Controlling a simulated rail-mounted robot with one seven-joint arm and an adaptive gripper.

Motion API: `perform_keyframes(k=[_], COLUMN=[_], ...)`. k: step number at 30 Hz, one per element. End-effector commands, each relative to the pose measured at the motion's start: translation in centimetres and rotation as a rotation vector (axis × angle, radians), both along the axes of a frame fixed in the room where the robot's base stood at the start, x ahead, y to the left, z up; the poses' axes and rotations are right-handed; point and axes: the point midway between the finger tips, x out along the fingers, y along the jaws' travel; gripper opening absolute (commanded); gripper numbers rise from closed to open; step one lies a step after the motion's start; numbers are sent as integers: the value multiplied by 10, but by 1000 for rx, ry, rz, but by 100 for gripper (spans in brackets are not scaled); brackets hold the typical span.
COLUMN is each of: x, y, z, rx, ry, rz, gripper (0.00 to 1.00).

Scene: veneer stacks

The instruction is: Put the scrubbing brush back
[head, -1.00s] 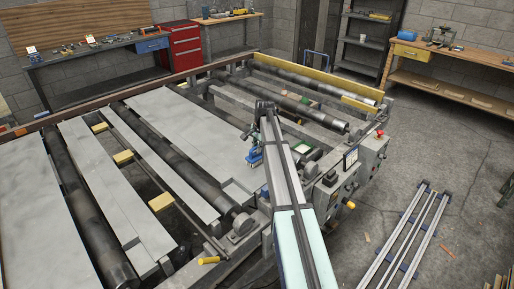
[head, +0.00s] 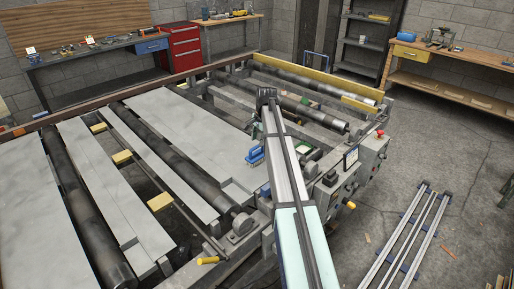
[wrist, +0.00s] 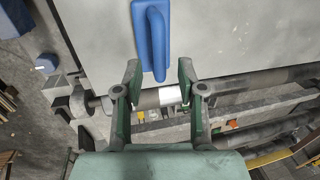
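The scrubbing brush, a blue block with a raised blue handle, lies on a pale grey sheet; it shows in the head view (head: 255,155) and at the top of the wrist view (wrist: 153,38). My gripper (wrist: 159,74) is open, with its two green fingers spread apart. The near end of the brush handle appears between the fingertips in the wrist view, with no visible contact with either finger. In the head view my arm hides most of the gripper.
Pale sheets (head: 186,130) lie across the machine frame, with dark rollers (head: 82,195) between them. A control box (head: 331,190) stands at the right of the frame. Workbenches (head: 95,53), a red drawer cabinet (head: 181,46) and a shelf line the walls.

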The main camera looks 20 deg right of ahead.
Motion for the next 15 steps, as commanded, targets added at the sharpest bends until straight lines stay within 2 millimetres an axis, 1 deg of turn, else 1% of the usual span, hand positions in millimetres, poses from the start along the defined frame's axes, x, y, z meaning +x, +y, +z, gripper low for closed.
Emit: perform_keyframes(k=[3, 7, 12, 15], x=[-4, -8, -12, -13], y=[-2, -4, -5, -5], z=[22, 44, 61, 66], rx=[-1, 0, 1, 0], ry=[-3, -2, -1, 0], rz=[0, -1, -1, -1], gripper=[40, 40, 40, 40])
